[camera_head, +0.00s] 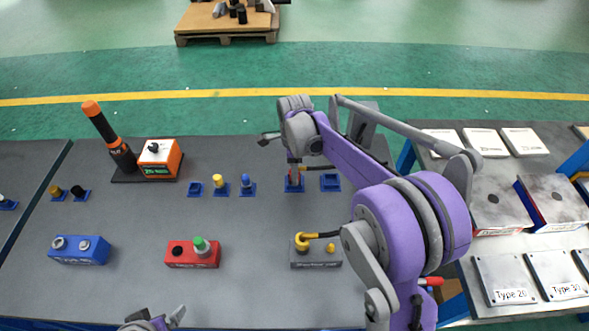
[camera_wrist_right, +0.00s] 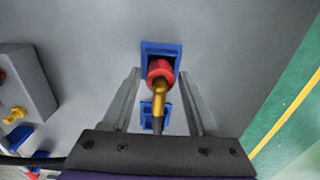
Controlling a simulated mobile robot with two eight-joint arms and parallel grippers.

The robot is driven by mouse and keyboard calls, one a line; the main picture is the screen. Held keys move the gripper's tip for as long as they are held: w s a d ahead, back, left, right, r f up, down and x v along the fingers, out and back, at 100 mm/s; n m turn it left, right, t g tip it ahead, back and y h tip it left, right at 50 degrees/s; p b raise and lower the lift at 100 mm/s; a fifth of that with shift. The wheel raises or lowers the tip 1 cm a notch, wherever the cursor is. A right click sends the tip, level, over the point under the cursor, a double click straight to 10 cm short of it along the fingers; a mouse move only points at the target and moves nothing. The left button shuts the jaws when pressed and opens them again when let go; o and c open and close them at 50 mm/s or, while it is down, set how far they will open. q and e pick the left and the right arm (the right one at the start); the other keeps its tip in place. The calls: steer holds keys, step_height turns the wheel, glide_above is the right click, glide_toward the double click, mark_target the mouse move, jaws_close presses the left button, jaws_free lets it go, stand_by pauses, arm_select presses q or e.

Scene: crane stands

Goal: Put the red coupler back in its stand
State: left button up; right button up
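The red coupler (camera_wrist_right: 160,72) has a gold neck and a dark cable. In the right wrist view it sits at a blue stand (camera_wrist_right: 161,48) and appears seated in it. The same stand (camera_head: 294,187) is partly covered by my right gripper in the head view. My right gripper (camera_wrist_right: 159,74) points down with one finger on each side of the coupler. Gaps show between the fingers and the coupler, so it is open around it. My left gripper (camera_head: 158,318) is at the bottom edge of the head view, partly cut off, its fingers apart and empty.
An empty-looking blue stand (camera_head: 330,183) is right beside the coupler's stand. Yellow (camera_head: 219,184) and blue (camera_head: 246,185) couplers stand to the left. A grey block (camera_head: 315,258), a red block (camera_head: 185,258) and a blue block (camera_head: 78,252) are nearer. My right arm crosses the table's right side.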

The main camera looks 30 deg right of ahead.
steer(key=shift+o, duration=0.9)
arm_select(q)
steer(key=shift+r, duration=0.1)
arm_select(e)
steer(key=shift+r, duration=0.1)
steer(key=shift+r+p, duration=1.5)
steer(key=shift+r, duration=0.95)
arm_select(q)
steer(key=r, duration=0.1)
steer(key=w+r, duration=0.1)
steer(key=r, duration=0.1)
steer(key=shift+r, duration=0.1)
steer(key=shift+s, duration=0.1)
steer(key=shift+r+p, duration=0.3)
steer(key=shift+r, duration=0.1)
arm_select(e)
step_height(320, 180, up, 11)
steer(key=shift+f, duration=0.15)
